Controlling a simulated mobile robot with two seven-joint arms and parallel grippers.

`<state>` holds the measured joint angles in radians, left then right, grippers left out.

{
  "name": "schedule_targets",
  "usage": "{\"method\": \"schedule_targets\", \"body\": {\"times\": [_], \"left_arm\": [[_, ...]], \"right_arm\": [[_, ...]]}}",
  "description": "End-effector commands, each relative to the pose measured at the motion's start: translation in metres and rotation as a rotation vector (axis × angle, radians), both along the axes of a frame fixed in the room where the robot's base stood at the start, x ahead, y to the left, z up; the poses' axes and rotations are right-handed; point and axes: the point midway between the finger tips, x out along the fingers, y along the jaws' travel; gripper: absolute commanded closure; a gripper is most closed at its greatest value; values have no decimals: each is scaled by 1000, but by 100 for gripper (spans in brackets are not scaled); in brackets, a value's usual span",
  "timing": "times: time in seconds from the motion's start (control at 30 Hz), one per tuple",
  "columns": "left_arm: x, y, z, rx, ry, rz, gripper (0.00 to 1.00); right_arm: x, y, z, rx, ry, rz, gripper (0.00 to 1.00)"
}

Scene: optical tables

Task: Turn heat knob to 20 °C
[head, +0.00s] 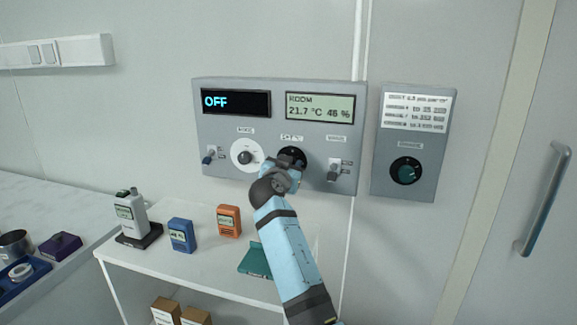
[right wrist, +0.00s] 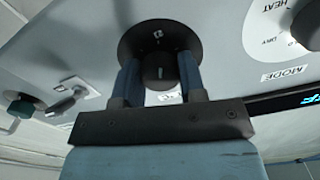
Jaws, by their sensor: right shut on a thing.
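A grey control panel (head: 225,165) is on the wall in the head view. Its black dial knob (head: 291,154), under a small label I cannot read surely, is at the bottom middle. My right gripper (head: 286,166) reaches up to this knob and partly hides it. In the right wrist view the gripper's two fingers (right wrist: 160,75) are shut around the sides of the knob (right wrist: 157,68). The dial marks and pointer are too small or hidden to read. The left display (head: 236,102) reads OFF. The right display (head: 320,107) reads ROOM, 21.7 °C, 46 %. My left gripper is out of view.
A white MODE dial (head: 246,155) is close left of the gripped knob. Toggle switches (head: 208,156) (head: 335,172) stand at both sides. A separate box with a green knob (head: 406,171) is to the right. A shelf (head: 175,262) with small instruments is below.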

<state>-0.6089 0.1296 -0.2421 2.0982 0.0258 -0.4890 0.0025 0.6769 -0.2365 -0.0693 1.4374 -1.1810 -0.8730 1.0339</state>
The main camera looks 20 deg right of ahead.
Motion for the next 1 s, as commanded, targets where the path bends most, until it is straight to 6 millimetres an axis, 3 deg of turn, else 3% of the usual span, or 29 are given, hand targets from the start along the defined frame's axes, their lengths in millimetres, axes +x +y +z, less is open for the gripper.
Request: {"method": "schedule_targets", "body": {"times": [0.37,1.0], "left_arm": [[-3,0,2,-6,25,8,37],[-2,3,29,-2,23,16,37]], "right_arm": [[0,-1,4,-298,198,-2,86],[0,-1,7,-804,537,-3,86]]}}
